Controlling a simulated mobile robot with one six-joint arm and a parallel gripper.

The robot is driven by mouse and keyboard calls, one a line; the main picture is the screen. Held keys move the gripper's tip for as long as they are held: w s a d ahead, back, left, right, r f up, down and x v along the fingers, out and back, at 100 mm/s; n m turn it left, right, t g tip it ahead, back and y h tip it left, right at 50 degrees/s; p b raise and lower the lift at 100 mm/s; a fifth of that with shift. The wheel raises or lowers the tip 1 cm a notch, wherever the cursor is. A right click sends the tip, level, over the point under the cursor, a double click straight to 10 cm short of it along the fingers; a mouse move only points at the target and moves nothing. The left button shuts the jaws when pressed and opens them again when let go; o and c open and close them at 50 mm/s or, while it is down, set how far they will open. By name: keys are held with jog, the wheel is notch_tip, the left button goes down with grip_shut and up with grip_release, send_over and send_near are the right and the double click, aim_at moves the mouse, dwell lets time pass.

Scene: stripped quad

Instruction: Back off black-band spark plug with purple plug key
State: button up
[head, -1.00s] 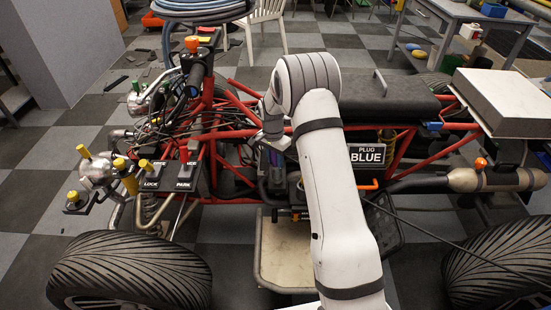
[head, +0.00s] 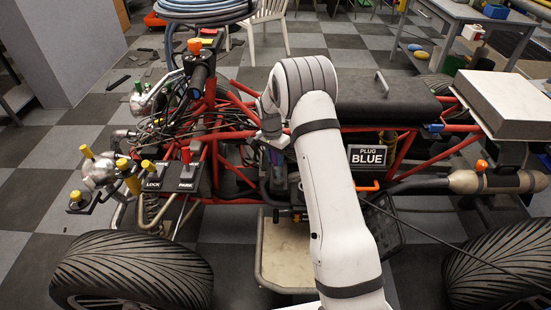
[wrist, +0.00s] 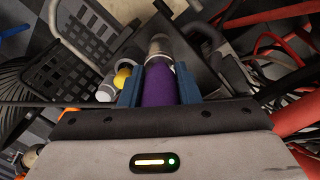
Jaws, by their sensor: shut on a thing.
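The purple plug key (wrist: 160,86) is upright in the wrist view's middle, its bare metal socket end (wrist: 158,47) pointing away from me. My gripper (wrist: 159,92) has its two blue fingers shut on the key's purple body, one on each side. In the head view my gripper (head: 272,140) reaches down into the middle of the red-framed quad, partly behind my own arm. I cannot pick out the black-band spark plug in either view. Whether the socket sits on a plug cannot be told.
Red frame tubes (head: 235,172) and dark cables surround the gripper. A "PLUG BLUE" sign (head: 367,156) stands just right of my arm. Yellow-knobbed levers and LOCK and PARK plates (head: 187,185) are at left. A black mesh rack (wrist: 92,38) lies left of the key.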

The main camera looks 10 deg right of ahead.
jog(key=shift+w+a+r+p, duration=0.1)
jog(key=shift+r+p, duration=0.6)
jog(key=shift+r, duration=0.65)
jog(key=shift+w+a+r+p, duration=0.15)
jog(key=shift+r+p, duration=0.55)
jog(key=shift+r, duration=0.6)
jog(key=shift+w+a+r+p, duration=0.1)
jog(key=shift+r+p, duration=0.6)
jog(key=shift+r, duration=0.65)
jog(key=shift+r, duration=0.1)
jog(key=shift+a+r+p, duration=0.15)
jog(key=shift+r+p, duration=1)
jog(key=shift+r, duration=0.8)
